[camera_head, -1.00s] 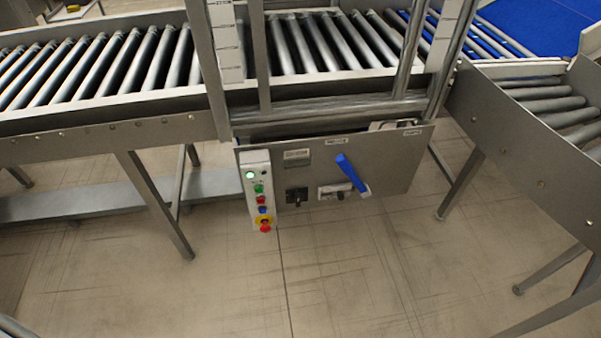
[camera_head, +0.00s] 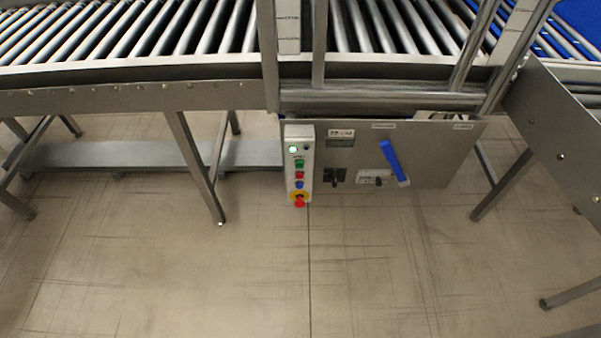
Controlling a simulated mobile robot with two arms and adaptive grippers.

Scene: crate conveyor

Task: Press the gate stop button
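A white control box (camera_head: 290,185) is fixed at the left end of a grey panel under the roller conveyor. From top to bottom it bears a lit green lamp (camera_head: 293,149) with a dark spot beside it, a green button (camera_head: 299,163), a red button (camera_head: 299,175), a blue button (camera_head: 299,185), and a red mushroom button (camera_head: 299,201) on a yellow ring. The labels are too small to read, so I cannot tell by text which is the gate stop. Neither of my grippers is in view.
The grey panel (camera_head: 440,160) also carries a blue lever (camera_head: 393,161) and a black switch (camera_head: 334,177). The roller conveyor (camera_head: 130,85) runs above, with support legs (camera_head: 195,165) at left. Another conveyor (camera_head: 560,140) stands at right. The floor (camera_head: 250,270) in front is clear.

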